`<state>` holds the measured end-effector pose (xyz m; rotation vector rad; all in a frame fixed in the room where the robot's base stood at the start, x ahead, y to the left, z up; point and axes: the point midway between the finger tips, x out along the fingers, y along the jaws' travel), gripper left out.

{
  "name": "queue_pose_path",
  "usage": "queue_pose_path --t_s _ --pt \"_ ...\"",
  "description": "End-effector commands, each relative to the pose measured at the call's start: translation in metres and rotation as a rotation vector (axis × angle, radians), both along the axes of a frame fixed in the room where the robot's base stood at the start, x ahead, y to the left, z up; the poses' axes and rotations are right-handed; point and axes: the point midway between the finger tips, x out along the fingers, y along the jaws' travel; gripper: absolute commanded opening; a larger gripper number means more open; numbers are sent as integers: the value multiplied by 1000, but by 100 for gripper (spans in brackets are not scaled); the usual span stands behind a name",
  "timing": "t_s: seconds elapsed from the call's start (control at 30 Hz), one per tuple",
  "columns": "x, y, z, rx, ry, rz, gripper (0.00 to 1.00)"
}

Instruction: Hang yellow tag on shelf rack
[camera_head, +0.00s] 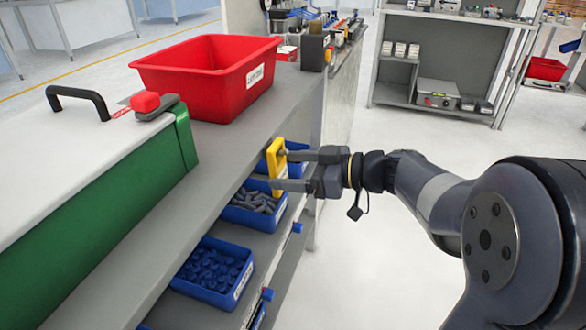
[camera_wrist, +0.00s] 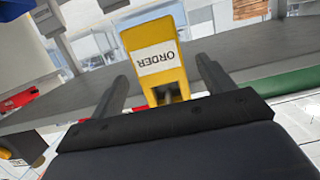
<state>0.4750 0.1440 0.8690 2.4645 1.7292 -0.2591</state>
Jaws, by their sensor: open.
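The yellow tag (camera_head: 276,158) is upright at the front of the shelf rack (camera_head: 217,200), just under the worktop edge and in front of a blue bin. In the wrist view the tag (camera_wrist: 154,42) carries a white label reading ORDER, seen upside down. My gripper (camera_head: 279,169) reaches in from the right with its fingers apart. In the wrist view, the fingers (camera_wrist: 162,72) stand on either side of the tag's near end with gaps. The tag's fixing to the rack is not clearly visible.
A red bin (camera_head: 205,85) and a green-and-white case (camera_head: 100,190) stand on the worktop. Blue bins with grey parts (camera_head: 255,199) and blue parts (camera_head: 212,270) sit on the shelf below. The floor (camera_head: 340,270) right of the rack is clear.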

Motion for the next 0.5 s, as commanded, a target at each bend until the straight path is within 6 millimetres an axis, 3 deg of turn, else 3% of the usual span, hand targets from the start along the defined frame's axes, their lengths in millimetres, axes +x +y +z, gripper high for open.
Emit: queue_pose_path --t_s 0.27,0.5 --pt "0 -1 0 0 0 -1 77" --pt "-8 -26 6 -1 -1 -5 77"
